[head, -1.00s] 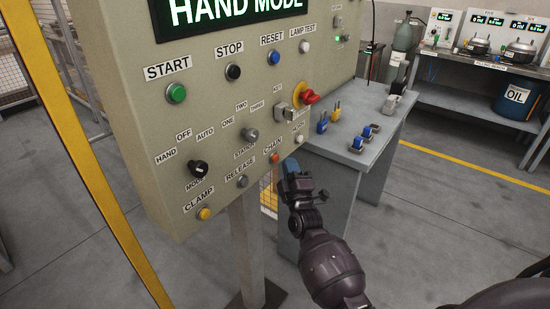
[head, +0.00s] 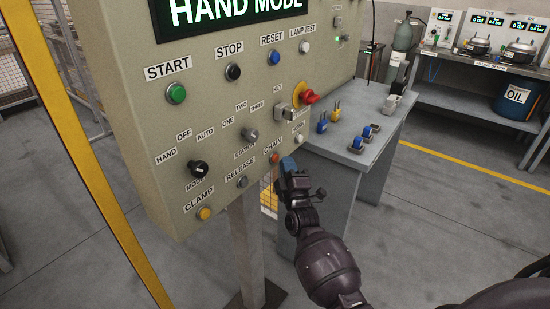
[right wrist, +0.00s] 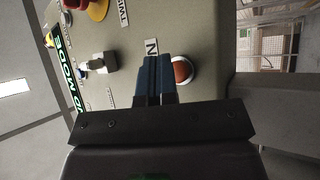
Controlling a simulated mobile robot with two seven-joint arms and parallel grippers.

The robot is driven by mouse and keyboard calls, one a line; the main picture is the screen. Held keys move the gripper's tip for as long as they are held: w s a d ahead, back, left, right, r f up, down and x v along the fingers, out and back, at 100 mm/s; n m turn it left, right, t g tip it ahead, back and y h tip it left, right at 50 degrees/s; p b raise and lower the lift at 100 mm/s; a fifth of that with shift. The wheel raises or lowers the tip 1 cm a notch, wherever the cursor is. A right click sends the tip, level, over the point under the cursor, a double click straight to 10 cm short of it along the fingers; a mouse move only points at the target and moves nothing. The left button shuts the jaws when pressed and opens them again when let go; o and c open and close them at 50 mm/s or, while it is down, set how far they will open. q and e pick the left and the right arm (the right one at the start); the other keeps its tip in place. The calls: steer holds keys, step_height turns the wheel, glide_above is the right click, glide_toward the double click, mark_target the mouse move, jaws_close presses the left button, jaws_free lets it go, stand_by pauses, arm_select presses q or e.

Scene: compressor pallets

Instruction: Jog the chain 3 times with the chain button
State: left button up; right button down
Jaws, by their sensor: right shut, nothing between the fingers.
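The control panel (head: 130,120) reads HAND MODE on its display (head: 235,12). The orange-red chain button (head: 274,158) sits low on the panel, under the CHAIN label. My right gripper (head: 288,163) is shut and empty, with its blue fingertips just right of the chain button in the head view. In the right wrist view the shut fingers (right wrist: 154,75) are close beside a red button with a pale ring (right wrist: 182,71), partly overlapping its edge. Whether the fingertips touch the panel I cannot tell. My left gripper is not in view.
The clamp button (head: 204,214), release button (head: 243,182) and red emergency stop (head: 311,97) are on the same panel. A grey table (head: 345,160) with padlocks stands close behind my right gripper. A yellow post (head: 110,200) stands at left.

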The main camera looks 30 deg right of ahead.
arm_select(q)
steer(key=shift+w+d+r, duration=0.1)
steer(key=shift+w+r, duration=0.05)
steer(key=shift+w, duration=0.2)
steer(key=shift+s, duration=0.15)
arm_select(e)
steer(key=shift+w, duration=0.15)
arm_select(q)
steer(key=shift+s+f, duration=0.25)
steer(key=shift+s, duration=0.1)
arm_select(e)
steer(key=shift+w+a, duration=0.1)
steer(key=shift+w, duration=0.05)
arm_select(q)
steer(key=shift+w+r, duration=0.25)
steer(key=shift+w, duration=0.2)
arm_select(e)
steer(key=shift+w+a, duration=0.1)
steer(key=shift+w, duration=0.05)
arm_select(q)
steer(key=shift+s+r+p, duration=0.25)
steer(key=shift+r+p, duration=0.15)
arm_select(e)
steer(key=shift+s+d, duration=0.2)
steer(key=shift+s, duration=0.25)
steer(key=shift+s+d, duration=0.2)
steer(key=shift+s, duration=0.25)
